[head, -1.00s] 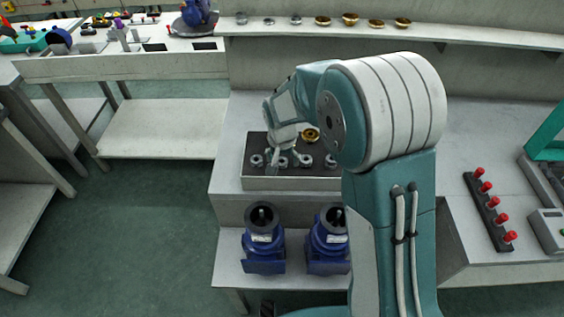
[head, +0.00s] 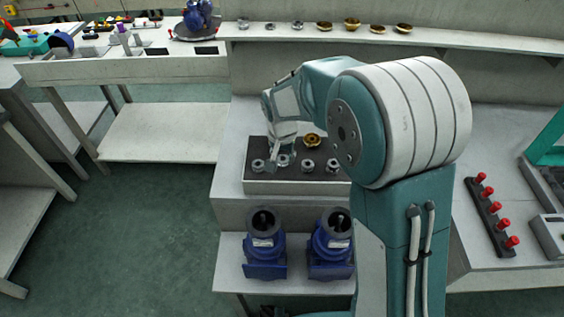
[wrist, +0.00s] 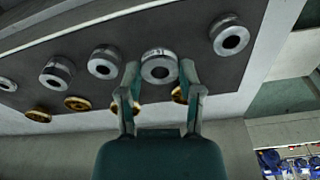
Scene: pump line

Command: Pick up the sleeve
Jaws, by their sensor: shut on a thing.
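A silver ring-shaped sleeve (wrist: 159,67) sits between the fingertips of my gripper (wrist: 160,78) in the wrist view, a finger on each side of it. My gripper is shut on this sleeve. In the head view my gripper (head: 281,150) points down over the dark-topped tray (head: 321,175), and the held sleeve (head: 283,161) shows below it. Other silver sleeves (head: 258,165) stand in the same row on the tray, and more show in the wrist view (wrist: 230,38). I cannot tell whether the held sleeve is clear of the tray.
A gold ring (head: 312,140) sits behind the sleeve row. Two blue pump housings (head: 264,247) stand on the lower shelf in front. A strip of red knobs (head: 495,215) lies at the right. Small silver and gold parts line the back shelf (head: 480,37).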

